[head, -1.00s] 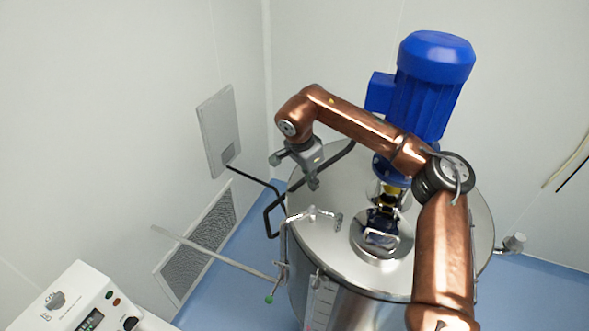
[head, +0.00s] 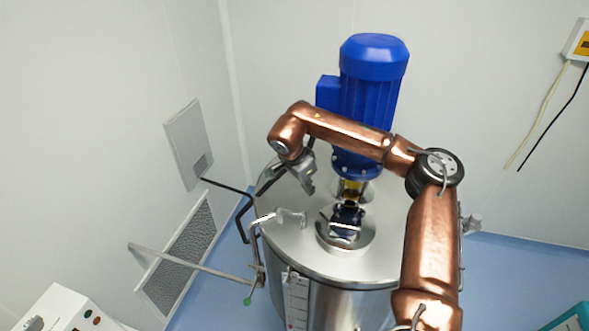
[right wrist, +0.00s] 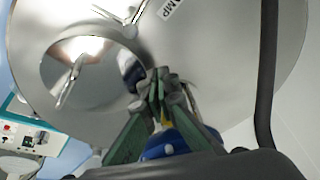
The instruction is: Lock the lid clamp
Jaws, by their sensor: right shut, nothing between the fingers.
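A chrome bent bar (head: 282,215), which looks like the lid clamp, lies over the left front edge of the round steel tank lid (head: 290,239). In the right wrist view a metal bar (right wrist: 135,12) shows at the top, beside a label (right wrist: 170,9) whose visible letters read "MP". I cannot tell whether the clamp is locked. My right gripper (head: 309,189) is above the lid, behind the bar and left of the motor. Its fingers (right wrist: 158,84) are shut and empty, apart from the bar in both views. My left gripper is out of view.
A blue motor (head: 372,95) stands on the lid, close right of my right gripper. A black bent tube (head: 240,220) and a grey rod (head: 190,262) are at the tank's left. A white control box (head: 66,308) is at lower left.

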